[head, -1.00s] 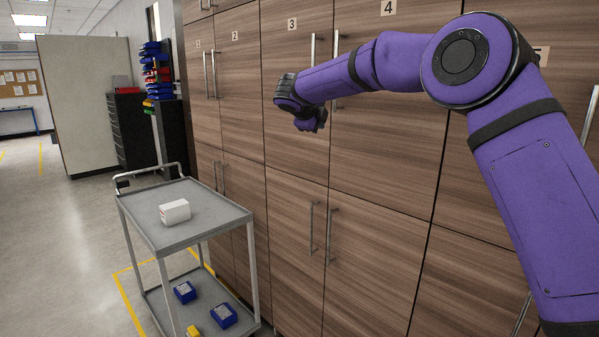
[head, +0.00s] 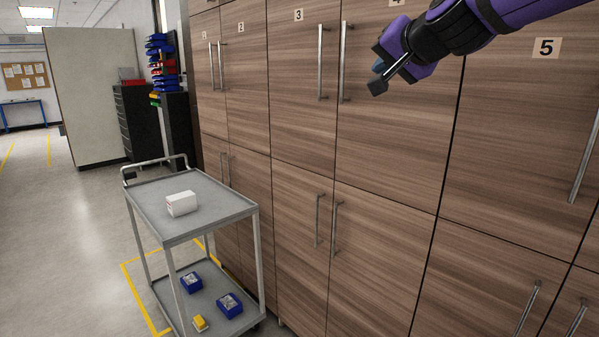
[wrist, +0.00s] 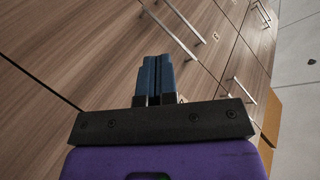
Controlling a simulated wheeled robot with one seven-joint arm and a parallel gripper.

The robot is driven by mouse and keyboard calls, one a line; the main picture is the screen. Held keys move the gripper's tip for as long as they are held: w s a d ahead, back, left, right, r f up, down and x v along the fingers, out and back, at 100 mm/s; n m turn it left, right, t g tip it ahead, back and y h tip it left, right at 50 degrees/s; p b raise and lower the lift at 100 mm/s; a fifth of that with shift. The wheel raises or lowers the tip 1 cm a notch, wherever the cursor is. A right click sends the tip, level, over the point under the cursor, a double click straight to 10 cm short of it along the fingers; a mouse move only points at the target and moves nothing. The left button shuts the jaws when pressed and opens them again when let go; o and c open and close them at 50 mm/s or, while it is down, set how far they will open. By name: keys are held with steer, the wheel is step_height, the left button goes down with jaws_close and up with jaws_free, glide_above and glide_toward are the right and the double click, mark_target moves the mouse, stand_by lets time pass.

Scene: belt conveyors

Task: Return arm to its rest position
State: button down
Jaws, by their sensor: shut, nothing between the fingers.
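My gripper (head: 377,76) is at the upper right in the head view, in front of the wooden cabinet doors near the handles below numbers 3 and 4. It is empty. In the wrist view its two blue fingers (wrist: 156,78) lie together, pointing along the cabinet front. Only the purple wrist end of my arm shows in the head view; the rest is out of the picture.
Tall wooden cabinets (head: 390,150) with bar handles fill the right side. A grey cart (head: 225,208) stands at their left, with a white box (head: 181,203) on top and blue bins (head: 229,304) below. The floor (head: 60,220) at left is clear.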

steer(key=s+d+f+n+g+h, duration=0.1)
steer(key=s+d+f+g, duration=0.1)
steer(key=s+d+f, duration=0.3)
steer(key=s+d+f+n+g+h, duration=0.2)
steer(key=s+d+f, duration=0.3)
steer(key=s, duration=0.9)
steer(key=s+d+f+n+g+h, duration=0.1)
steer(key=s+d+f+g, duration=0.3)
steer(key=s+f, duration=0.4)
steer(key=shift+s+d+f, duration=0.4)
steer(key=shift+s, duration=0.75)
